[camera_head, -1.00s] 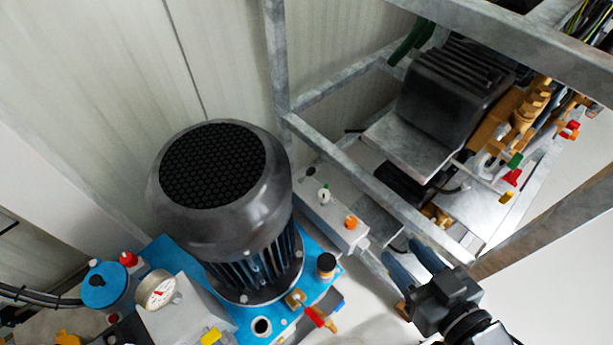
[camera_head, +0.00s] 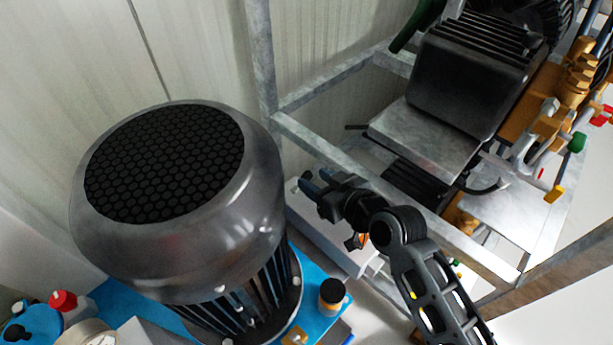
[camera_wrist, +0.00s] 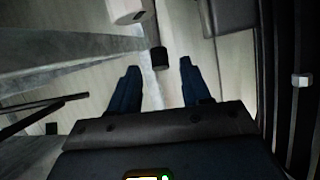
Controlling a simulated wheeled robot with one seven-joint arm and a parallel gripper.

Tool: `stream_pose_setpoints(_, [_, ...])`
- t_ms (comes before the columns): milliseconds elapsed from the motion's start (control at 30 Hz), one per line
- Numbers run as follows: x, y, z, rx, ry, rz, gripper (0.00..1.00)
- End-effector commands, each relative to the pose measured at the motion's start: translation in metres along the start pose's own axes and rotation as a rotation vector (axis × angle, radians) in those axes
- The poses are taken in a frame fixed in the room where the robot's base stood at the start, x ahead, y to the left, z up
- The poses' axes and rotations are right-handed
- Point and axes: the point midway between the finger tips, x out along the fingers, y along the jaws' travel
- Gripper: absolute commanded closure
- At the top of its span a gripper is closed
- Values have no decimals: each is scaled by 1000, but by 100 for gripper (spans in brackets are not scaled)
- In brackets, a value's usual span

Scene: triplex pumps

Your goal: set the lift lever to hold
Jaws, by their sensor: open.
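My gripper (camera_head: 314,181) is open, with its two dark blue fingers apart, above the far end of a grey control box (camera_head: 325,238) beside the large motor. The wrist view shows both fingers of the open gripper (camera_wrist: 159,68). A short black knob or lever end (camera_wrist: 159,60) shows between and just beyond the fingertips, with no visible contact. Near it is a pale rounded block (camera_wrist: 127,9). I cannot tell for sure which part is the lift lever or how it is set; my gripper and wrist hide much of the box top in the head view.
The large dark motor (camera_head: 245,240) stands close left of my gripper. Galvanised frame bars (camera_head: 340,160) run behind it and to its right. A black finned unit (camera_head: 465,85) and brass fittings (camera_head: 575,75) are at upper right. A black-capped port (camera_head: 332,292) sits on the blue plate.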

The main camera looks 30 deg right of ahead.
Motion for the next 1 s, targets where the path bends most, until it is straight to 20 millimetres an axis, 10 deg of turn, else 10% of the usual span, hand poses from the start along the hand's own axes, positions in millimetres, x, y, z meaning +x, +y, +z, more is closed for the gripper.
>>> stream_pose_setpoints(633, [42,0,0,0,0,0,52])
stream_pose_setpoints(1000, [42,0,0,0,0,0,87])
